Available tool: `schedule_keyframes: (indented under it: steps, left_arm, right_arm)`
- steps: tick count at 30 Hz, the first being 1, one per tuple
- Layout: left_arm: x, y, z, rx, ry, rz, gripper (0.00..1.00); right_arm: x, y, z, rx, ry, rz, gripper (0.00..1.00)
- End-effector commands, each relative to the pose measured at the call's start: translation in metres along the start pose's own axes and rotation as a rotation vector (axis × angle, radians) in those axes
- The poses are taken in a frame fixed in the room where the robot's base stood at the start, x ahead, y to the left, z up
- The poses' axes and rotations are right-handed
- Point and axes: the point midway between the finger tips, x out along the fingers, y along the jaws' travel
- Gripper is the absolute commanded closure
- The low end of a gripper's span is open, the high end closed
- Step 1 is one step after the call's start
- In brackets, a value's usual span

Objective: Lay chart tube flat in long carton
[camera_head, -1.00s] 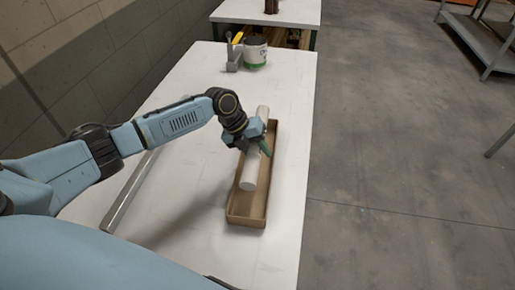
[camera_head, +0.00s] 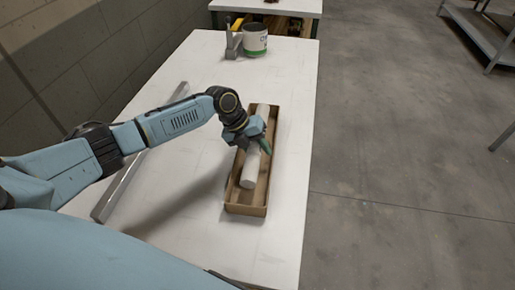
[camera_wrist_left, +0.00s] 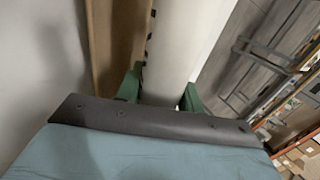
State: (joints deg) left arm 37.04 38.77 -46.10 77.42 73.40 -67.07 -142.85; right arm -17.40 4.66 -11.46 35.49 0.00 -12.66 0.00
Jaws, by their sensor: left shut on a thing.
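The chart tube (camera_head: 248,182) is a white cylinder lying lengthwise over the long brown carton (camera_head: 246,210) in the head view. Its near end appears within the carton's walls; I cannot tell whether it touches the bottom. My left gripper (camera_head: 255,148) is shut on the tube around its middle. In the left wrist view the tube (camera_wrist_left: 185,40) runs between the green fingers (camera_wrist_left: 160,92), with a carton wall (camera_wrist_left: 108,45) to its left. The gripper hides the tube's middle. My right gripper is not in view.
A white can with a green band (camera_head: 255,42) and a grey holder (camera_head: 233,45) stand at the table's far end. A long metal bar (camera_head: 125,182) lies left of the carton. The white table (camera_head: 180,215) is clear around the carton.

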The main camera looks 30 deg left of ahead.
Motion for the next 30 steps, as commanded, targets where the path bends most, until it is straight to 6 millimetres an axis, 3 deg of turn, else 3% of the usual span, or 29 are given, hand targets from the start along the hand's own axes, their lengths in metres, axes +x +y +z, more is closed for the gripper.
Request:
schedule_keyframes:
  steps: [2, 3, 9, 20, 30]
  left_arm:
    - [-0.001, -0.001, 0.0, 0.0, 0.0, -0.001, 0.87]
    - [-0.001, -0.001, 0.0, 0.0, 0.0, -0.001, 0.6]
    - [-0.001, -0.001, 0.0, 0.0, 0.0, -0.001, 0.38]
    - [-0.008, 0.0, 0.001, 0.0, -0.002, 0.0, 0.38]
    - [-0.078, 0.0, 0.001, 0.001, -0.005, 0.001, 0.38]
  right_arm:
    - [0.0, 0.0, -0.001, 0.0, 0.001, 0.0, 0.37]
    - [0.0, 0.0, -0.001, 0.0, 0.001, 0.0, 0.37]
    - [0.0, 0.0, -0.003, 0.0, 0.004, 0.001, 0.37]
    - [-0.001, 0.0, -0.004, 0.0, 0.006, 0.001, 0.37]
    - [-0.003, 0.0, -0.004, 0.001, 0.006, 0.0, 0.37]
